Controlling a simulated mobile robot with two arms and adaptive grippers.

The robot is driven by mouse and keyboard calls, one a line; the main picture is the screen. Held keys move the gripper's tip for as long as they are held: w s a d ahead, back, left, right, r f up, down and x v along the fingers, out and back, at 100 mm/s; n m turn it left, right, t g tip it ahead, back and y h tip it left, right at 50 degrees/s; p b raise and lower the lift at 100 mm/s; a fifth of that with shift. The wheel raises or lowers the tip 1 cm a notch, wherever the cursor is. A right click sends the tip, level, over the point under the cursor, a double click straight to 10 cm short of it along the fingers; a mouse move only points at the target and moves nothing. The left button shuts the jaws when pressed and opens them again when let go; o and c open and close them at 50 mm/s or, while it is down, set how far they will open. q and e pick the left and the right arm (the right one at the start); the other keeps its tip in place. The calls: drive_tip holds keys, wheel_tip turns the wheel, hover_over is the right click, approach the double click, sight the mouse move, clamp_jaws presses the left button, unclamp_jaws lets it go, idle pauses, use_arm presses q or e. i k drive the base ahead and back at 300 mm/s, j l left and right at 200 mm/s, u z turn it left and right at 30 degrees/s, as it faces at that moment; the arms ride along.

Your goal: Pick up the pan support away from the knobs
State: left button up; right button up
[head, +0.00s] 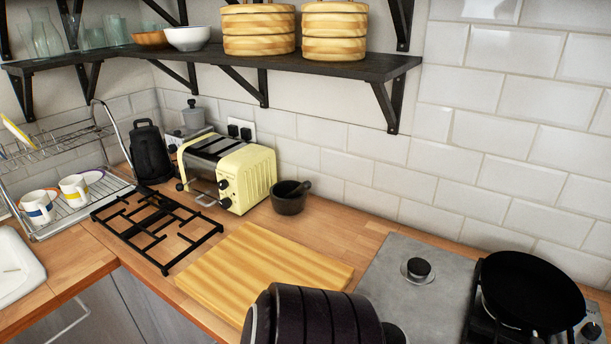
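A black pan support (194,251), an open grid of bars, lies flat on the wooden counter at the left, in front of the toaster. The steel hob (385,275) is at the right. Its left burner (418,269) is bare. A black frying pan (532,290) sits at the hob's right side, with part of another pan support (478,325) showing under it. A knob (591,330) shows at the far right edge. A dark, ribbed part of my arm covers the bottom middle. Neither gripper is in view.
A wooden board (262,270) lies right of the loose pan support. Behind are a yellow toaster (248,178), a dark mortar (289,203) and a black backpack-shaped object (150,152). A dish rack (105,190) with mugs stands left. A shelf (350,66) hangs above.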

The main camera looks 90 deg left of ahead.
sight(131, 232)
drive_tip(key=u, duration=1.65)
